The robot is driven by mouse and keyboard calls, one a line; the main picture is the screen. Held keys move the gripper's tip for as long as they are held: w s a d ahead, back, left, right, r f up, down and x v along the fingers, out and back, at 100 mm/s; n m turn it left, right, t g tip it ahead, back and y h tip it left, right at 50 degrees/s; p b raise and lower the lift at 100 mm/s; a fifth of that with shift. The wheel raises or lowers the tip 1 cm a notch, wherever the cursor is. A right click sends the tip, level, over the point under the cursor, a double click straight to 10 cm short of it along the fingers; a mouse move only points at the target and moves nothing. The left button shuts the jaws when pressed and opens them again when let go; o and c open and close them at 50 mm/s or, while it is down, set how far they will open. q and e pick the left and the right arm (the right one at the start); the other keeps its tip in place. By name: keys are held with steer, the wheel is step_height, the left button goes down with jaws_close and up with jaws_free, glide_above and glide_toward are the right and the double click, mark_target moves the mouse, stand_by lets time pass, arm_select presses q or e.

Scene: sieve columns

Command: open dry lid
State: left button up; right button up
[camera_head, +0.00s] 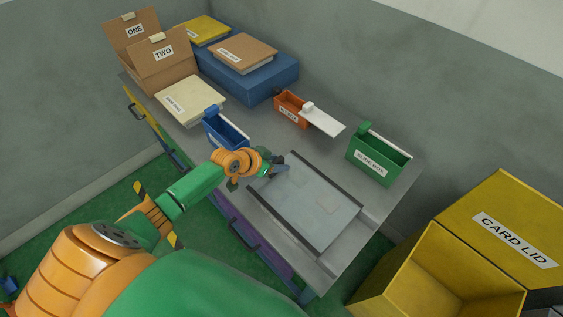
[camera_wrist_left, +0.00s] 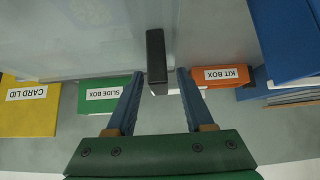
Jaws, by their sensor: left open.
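A flat, pale, see-through panel (camera_head: 310,205) lies on the grey bench, with dark strips along two sides. No label reading DRY LID can be read, so I cannot be sure it is the dry lid. My left gripper (camera_head: 274,171) is open above the panel's upper left corner. In the left wrist view, a dark upright bar (camera_wrist_left: 156,50) stands between the spread fingers of the left gripper (camera_wrist_left: 159,74), with a gap on each side. The pale panel (camera_wrist_left: 80,40) fills the upper left there. My right gripper is out of view.
Behind the panel stand a green slide box (camera_head: 374,162), an orange kit box (camera_head: 289,108) with a white sliding lid (camera_head: 325,122), and a blue box (camera_head: 222,132). A large yellow card lid box (camera_head: 440,270) stands at the right, off the bench.

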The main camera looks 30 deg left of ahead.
arm_select(q)
steer(key=shift+x, duration=1.2)
steer(key=shift+r, duration=0.1)
steer(key=shift+c, duration=1.1)
jaws_close()
